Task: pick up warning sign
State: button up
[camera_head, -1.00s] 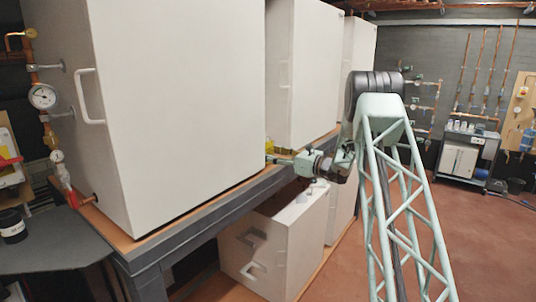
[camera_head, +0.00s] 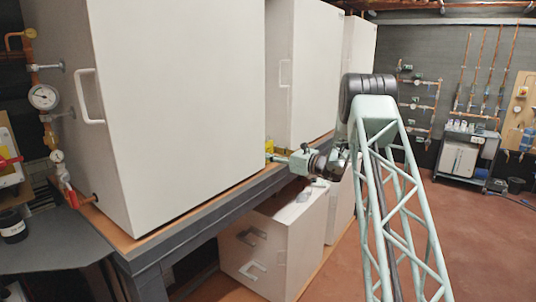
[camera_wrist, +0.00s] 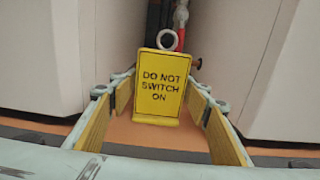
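My gripper (camera_wrist: 161,84) is open, with one yellow-padded finger on each side of the sign. The fingertips are close to the sign's edges; I see no clear grip on it. In the head view, my gripper (camera_head: 284,159) reaches into the gap between two white cabinets. A small yellow patch (camera_head: 269,146) shows there, probably the sign, mostly hidden by the near cabinet.
The large near white cabinet (camera_head: 190,100) and the second cabinet (camera_head: 300,75) flank the narrow gap. They stand on a grey-framed bench (camera_head: 200,222). Dark and red pipe parts (camera_wrist: 172,40) rise behind the sign. A low white cabinet (camera_head: 275,245) sits below.

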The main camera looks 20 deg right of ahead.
aim_at(267, 141)
jog(key=c, duration=0.5)
jog(key=shift+r, duration=0.1)
jog(key=shift+r, duration=4.9)
